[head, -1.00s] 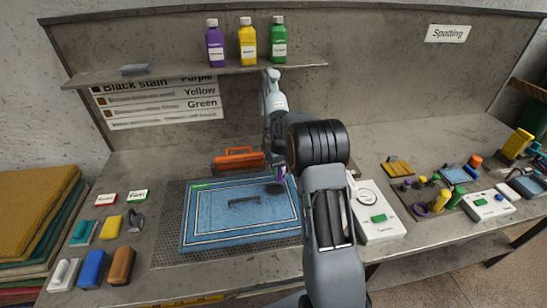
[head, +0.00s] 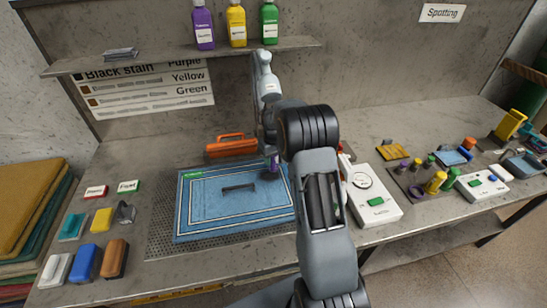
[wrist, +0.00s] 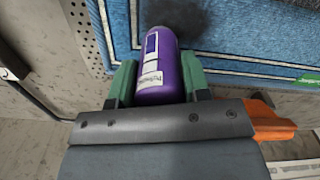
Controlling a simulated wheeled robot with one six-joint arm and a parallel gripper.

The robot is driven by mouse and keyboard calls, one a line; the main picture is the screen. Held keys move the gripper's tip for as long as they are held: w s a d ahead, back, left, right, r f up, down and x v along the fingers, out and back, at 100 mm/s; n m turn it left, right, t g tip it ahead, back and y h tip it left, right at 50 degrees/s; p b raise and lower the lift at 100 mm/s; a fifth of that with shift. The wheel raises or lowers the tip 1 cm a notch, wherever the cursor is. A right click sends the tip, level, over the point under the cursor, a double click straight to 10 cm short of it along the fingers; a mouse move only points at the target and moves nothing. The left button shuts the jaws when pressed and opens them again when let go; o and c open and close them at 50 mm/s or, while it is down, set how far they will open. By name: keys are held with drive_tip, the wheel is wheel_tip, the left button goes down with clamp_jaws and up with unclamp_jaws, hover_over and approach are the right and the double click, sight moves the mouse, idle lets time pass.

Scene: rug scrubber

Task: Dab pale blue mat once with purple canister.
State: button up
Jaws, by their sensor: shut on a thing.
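The pale blue mat (head: 215,215) lies flat on a perforated grey board, with a white double border and a small green label in one corner. A dark round smudge (head: 268,174) is near its far right corner, and a dark bar-shaped mark (head: 238,187) near its middle. My gripper (wrist: 158,88) is shut on the purple canister (wrist: 163,62), which has a white label. In the head view the canister (head: 274,162) is just above the smudge, partly hidden by my arm. In the wrist view its far end overlaps the smudge. I cannot tell whether it touches the mat.
An orange-handled tool (head: 230,146) lies behind the mat. Brushes and sponges (head: 86,262) are at left, and a white device (head: 374,198) at right. Purple, yellow and green bottles (head: 237,25) stand on the shelf (head: 190,57) above. Small jars crowd the far right.

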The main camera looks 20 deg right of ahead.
drive_tip(key=shift+f+b, duration=0.5)
drive_tip(key=shift+f, duration=0.15)
idle(1.8)
drive_tip(key=shift+r, duration=0.1)
